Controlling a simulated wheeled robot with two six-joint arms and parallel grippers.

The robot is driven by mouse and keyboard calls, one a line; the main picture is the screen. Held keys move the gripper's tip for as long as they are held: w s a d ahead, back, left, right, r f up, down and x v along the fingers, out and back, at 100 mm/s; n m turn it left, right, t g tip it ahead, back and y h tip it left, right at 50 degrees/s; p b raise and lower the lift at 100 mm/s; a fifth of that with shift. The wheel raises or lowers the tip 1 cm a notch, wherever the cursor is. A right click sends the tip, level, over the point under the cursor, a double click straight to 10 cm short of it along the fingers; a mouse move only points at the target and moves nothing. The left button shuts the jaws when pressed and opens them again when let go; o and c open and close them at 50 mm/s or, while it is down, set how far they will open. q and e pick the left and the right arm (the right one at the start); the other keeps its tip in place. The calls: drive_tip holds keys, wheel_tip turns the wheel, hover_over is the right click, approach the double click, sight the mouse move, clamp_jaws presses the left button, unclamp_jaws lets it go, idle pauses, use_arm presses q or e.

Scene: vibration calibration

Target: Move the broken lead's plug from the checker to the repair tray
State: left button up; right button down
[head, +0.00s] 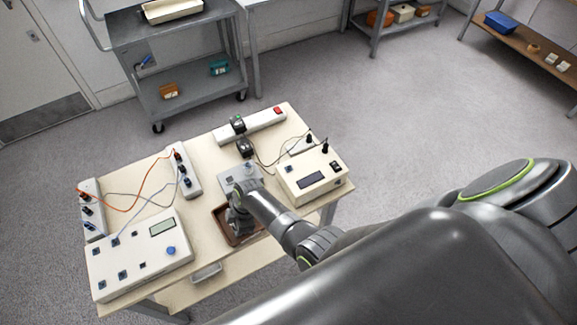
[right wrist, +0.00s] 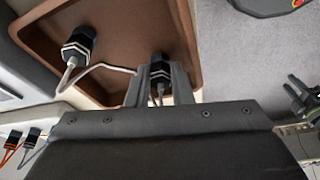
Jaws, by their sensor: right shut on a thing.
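The brown repair tray (right wrist: 118,18) fills the upper left of the right wrist view; in the head view its rim (head: 222,232) shows at the table's front edge. My right gripper (right wrist: 158,82) is over the tray, shut on a dark plug (right wrist: 159,65) with a pale ring. Another dark plug (right wrist: 78,44) with pale rings lies in the tray. A pale cable (right wrist: 105,67) runs from that plug toward the gripper; its far end is hidden by the fingers. In the head view my wrist hides the held plug.
A white box with a dark display (head: 313,178) stands right of the tray, and a larger white box with a blue knob (head: 140,252) stands left. I cannot tell which is the checker. Socket blocks (head: 186,170) with leads and a power strip (head: 250,124) stand behind.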

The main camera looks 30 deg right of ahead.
drive_tip(key=shift+f, duration=0.25)
drive_tip(key=c, duration=1.2)
unclamp_jaws()
drive_tip(key=shift+r, duration=0.1)
drive_tip(key=shift+p+v, duration=2.3)
drive_tip(key=shift+v, duration=0.25)
drive_tip(key=shift+w, duration=0.1)
drive_tip(key=w+b+v, duration=0.1)
drive_tip(key=v, duration=1.6)
drive_tip(key=shift+s+b, duration=0.4)
drive_tip(key=shift+s, duration=0.15)
drive_tip(key=shift+d+r, duration=0.1)
